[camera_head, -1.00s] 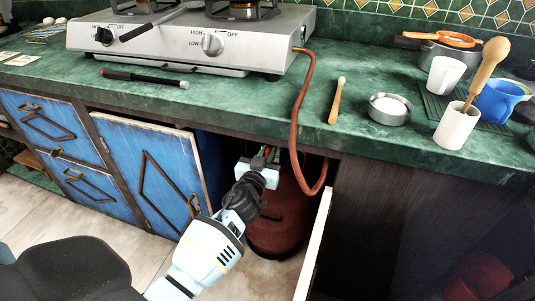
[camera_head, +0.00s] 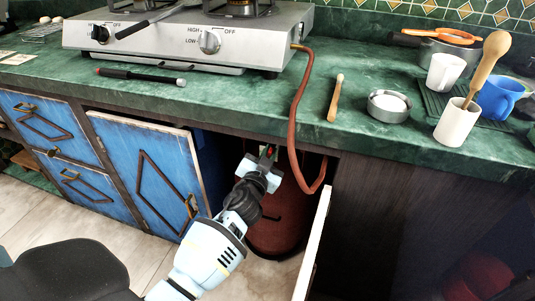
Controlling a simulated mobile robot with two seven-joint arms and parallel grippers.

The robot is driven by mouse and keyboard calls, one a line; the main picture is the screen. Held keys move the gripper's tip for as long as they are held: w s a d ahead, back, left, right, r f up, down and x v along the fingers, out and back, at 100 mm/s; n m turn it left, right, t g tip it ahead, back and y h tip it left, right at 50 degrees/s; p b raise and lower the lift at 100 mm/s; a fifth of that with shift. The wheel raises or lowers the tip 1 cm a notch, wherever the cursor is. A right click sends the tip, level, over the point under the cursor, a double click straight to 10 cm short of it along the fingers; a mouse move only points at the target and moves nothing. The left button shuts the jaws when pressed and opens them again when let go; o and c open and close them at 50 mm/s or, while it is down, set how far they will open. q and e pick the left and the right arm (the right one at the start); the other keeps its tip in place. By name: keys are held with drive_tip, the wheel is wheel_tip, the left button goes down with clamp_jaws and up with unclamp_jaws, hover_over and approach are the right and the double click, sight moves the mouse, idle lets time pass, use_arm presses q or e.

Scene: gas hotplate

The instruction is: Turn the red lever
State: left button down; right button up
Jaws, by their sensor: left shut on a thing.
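The red lever (camera_head: 269,152) shows as a small red spot at the top of the gas cylinder (camera_head: 283,222), inside the open cabinet under the counter. My left gripper (camera_head: 267,158) reaches into the cabinet from below. Its jaws are at the lever and shut on it, and they hide most of the lever and valve. A red hose (camera_head: 300,110) runs from the hotplate (camera_head: 190,38) over the counter edge and down into the cabinet. My right gripper is not in view.
The blue cabinet door (camera_head: 150,170) stands open to the left of my arm. A pale door edge (camera_head: 315,245) stands on the right. The green counter (camera_head: 240,110) overhangs the opening.

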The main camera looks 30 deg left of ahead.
use_arm(q)
drive_tip(key=m, duration=0.2)
drive_tip(key=shift+d+f+m, duration=0.25)
drive_tip(key=shift+m, duration=0.15)
drive_tip(key=m, duration=0.3)
drive_tip(key=f+m+b, duration=0.1)
drive_tip(key=m, duration=0.2)
drive_tip(key=d+m, duration=0.1)
drive_tip(key=m, duration=0.3)
drive_tip(key=shift+w+f, duration=0.2)
drive_tip(key=shift+f, duration=0.2)
drive_tip(key=shift+m, duration=0.3)
drive_tip(key=c, duration=1.5)
unclamp_jaws()
drive_tip(key=shift+s, duration=0.1)
